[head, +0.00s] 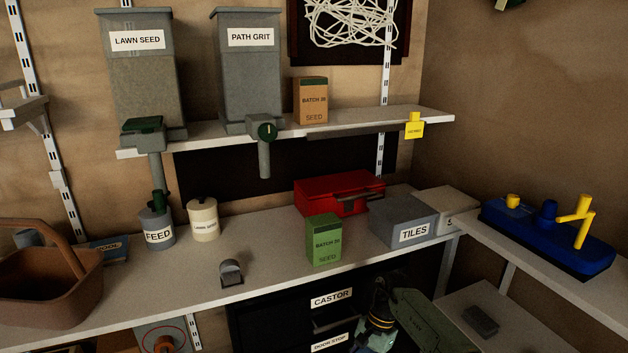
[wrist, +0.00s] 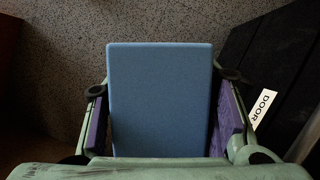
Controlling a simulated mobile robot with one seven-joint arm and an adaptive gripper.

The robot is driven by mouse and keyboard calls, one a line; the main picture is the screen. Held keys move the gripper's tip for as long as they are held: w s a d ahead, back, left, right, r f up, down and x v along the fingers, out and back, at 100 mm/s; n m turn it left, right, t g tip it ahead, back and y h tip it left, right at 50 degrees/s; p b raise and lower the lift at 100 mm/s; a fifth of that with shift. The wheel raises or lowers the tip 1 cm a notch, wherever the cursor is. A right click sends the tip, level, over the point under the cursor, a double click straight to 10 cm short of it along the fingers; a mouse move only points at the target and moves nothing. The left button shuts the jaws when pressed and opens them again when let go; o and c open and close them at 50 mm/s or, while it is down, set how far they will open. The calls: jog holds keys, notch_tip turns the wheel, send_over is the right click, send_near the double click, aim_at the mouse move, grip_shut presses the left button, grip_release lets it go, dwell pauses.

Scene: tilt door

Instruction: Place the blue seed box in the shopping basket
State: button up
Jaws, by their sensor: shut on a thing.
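The blue seed box (wrist: 160,100) fills the middle of the wrist view, a plain blue face towards the camera. My gripper (wrist: 163,112) is shut on it, with purple pads on its left and right sides. In the head view only part of my arm shows, low in front of the black drawers, and the held box cannot be made out there. The shopping basket (head: 45,290) is brown with an arched handle and stands on the bench at the far left.
A green seed box (head: 323,243), a red case (head: 340,192) and a TILES box (head: 403,222) stand on the bench. A small grey object (head: 231,273) lies between the green box and the basket. Black drawers (head: 275,325) are below. A blue boat-like toy (head: 545,237) is at right.

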jog(key=s+a+f+n+h, duration=0.1)
jog(key=s+a+f+n, duration=0.1)
jog(key=a+f+n, duration=0.1)
jog(key=s+a+f+n+h+b, duration=0.1)
jog(key=s+a+f+n, duration=0.1)
jog(key=a+f, duration=0.3)
jog(key=s+a+f+n+g+h, duration=0.1)
jog(key=s+a+f+n, duration=0.2)
jog(key=f, duration=0.5)
jog(key=shift+s+a+f+n+b, duration=0.3)
jog(key=shift+s+a+f+b, duration=0.1)
jog(key=shift+a, duration=0.1)
